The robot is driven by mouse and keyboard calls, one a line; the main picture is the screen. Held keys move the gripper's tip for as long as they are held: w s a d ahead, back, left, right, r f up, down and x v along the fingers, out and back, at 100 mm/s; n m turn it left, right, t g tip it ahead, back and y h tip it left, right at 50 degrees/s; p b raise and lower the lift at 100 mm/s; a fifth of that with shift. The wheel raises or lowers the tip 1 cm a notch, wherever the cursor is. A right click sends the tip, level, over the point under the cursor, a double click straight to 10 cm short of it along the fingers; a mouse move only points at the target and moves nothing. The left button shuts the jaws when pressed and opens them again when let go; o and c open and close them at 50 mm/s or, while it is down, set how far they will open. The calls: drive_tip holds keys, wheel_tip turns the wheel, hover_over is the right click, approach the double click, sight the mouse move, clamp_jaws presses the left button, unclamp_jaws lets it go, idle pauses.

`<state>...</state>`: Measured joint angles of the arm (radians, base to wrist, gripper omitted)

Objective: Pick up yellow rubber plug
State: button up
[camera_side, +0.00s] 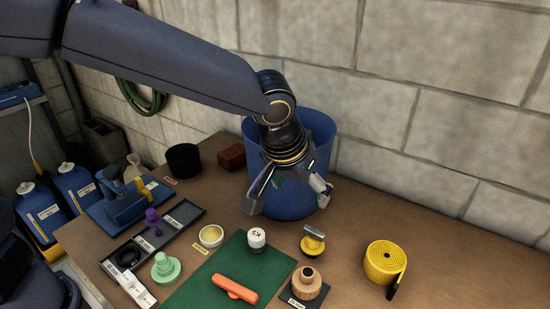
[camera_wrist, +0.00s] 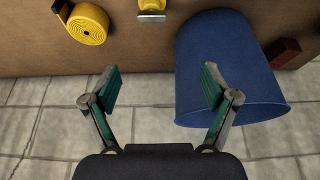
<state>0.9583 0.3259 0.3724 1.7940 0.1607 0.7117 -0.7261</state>
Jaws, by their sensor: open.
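My gripper (camera_side: 286,196) is open and empty, high in front of the blue bin. A pale round dish with yellow inside (camera_side: 211,236) sits further left. I cannot tell for sure which of these is the yellow rubber plug.
The blue bin (camera_side: 305,150) stands close behind my gripper, by the block wall. A yellow coiled strap (camera_side: 384,262) lies right. A green mat (camera_side: 225,270), white K5 ball (camera_side: 257,238), orange tool (camera_side: 234,289), green stopper (camera_side: 166,268) and dark tray (camera_side: 183,217) occupy the front left.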

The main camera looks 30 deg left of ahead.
drive_tip(key=d+f, duration=0.1)
drive_tip(key=f, duration=0.1)
approach(314, 231)
drive_tip(key=x, duration=0.4)
drive_tip(key=shift+w+f, duration=0.1)
drive_tip(key=shift+f, duration=0.2)
drive_tip(key=x, duration=0.5)
drive_tip(key=shift+w+f, duration=0.15)
drive_tip(key=shift+f, duration=0.15)
drive_tip(key=shift+c, duration=0.2)
drive_tip(key=c, duration=1.5)
drive_tip(key=shift+o, duration=0.2)
drive_tip(key=shift+r, duration=0.1)
